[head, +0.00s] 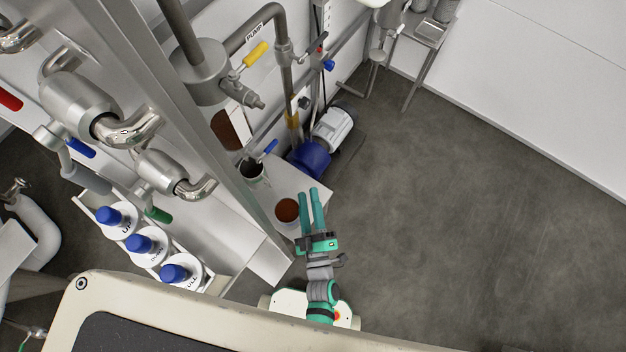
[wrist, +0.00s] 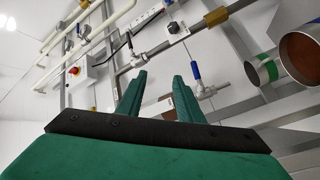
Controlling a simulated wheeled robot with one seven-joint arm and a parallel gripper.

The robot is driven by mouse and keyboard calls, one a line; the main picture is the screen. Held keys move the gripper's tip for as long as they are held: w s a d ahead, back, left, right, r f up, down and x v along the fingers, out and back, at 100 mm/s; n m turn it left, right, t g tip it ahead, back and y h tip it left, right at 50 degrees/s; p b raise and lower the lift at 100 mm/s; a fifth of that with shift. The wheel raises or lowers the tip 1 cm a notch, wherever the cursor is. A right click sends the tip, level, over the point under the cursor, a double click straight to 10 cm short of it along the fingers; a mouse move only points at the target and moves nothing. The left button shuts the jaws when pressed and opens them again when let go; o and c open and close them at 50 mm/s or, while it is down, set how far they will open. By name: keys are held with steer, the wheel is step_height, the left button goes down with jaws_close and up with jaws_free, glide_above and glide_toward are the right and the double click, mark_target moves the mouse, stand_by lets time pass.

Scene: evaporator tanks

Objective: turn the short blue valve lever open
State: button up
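Blue levers show in several places. A blue lever (head: 267,148) sits on a fitting above a steel cup, left of the blue pump. A smaller blue handle (head: 329,65) sits higher on the back pipework. A blue lever (wrist: 195,71) stands nearly upright on a valve in the wrist view, beyond my right fingertip. I cannot tell for certain which is the short one. My gripper (head: 308,192) is open and empty, its two teal fingers apart and pointing toward the back wall. In the wrist view the fingers (wrist: 160,76) touch no lever.
A yellow lever (head: 256,53) is on the pump pipe. A blue and white pump (head: 325,137) sits low at the wall. An upright steel beam (head: 195,110) stands left of my gripper. Blue-capped bottles (head: 145,244) stand on a rack at left. Open grey floor (head: 460,200) lies to the right.

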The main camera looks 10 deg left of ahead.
steer(key=shift+s+d+r+m+h, duration=0.25)
steer(key=shift+s+d+r+m, duration=0.1)
steer(key=shift+s+m, duration=0.15)
steer(key=shift+s+d+r+m+h, duration=0.3)
steer(key=shift+s+m, duration=0.1)
steer(key=shift+s, duration=0.1)
